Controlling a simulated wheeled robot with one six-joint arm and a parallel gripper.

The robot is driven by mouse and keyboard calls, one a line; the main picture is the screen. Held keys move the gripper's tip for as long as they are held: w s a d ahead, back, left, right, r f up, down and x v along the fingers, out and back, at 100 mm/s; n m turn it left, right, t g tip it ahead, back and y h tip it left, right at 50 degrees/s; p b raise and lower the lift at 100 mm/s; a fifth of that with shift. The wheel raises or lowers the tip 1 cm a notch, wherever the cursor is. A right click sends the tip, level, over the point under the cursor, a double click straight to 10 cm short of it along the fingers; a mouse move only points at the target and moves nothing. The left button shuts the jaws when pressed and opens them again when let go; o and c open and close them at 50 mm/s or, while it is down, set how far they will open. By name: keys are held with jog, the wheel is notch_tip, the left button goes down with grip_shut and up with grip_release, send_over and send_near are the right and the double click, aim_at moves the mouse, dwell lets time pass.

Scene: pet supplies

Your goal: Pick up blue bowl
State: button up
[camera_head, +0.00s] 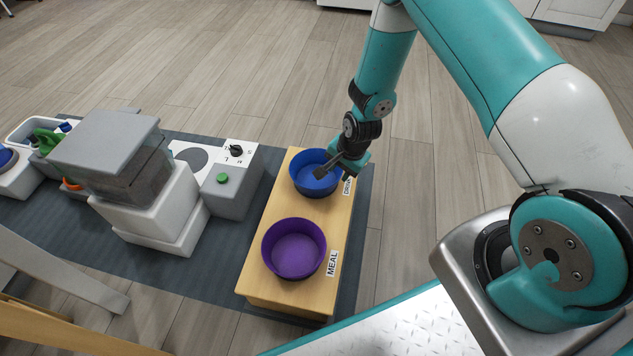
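The blue bowl (308,185) sits upright in the far end of a wooden stand (258,258), beside a partly covered label that seems to read "DRINK". My gripper (319,174) reaches in from the right, with its dark fingertips over the bowl's opening and in front of its right rim. The fingers are small and overlap here, so I cannot tell whether they are open or shut, or whether they touch the bowl. Part of the bowl's right side is hidden behind the gripper.
A purple bowl (294,249) sits at the near end of the stand, by the label "MEAL". Left of the stand are a machine with a green button (222,178) and a food dispenser (130,185). All stand on a dark mat (75,232). The wooden floor behind is clear.

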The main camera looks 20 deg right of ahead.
aim_at(334, 185)
jog(key=b+x, duration=0.5)
jog(key=x, duration=0.3)
jog(key=shift+d+f, duration=0.1)
jog(key=shift+d, duration=0.05)
grip_shut()
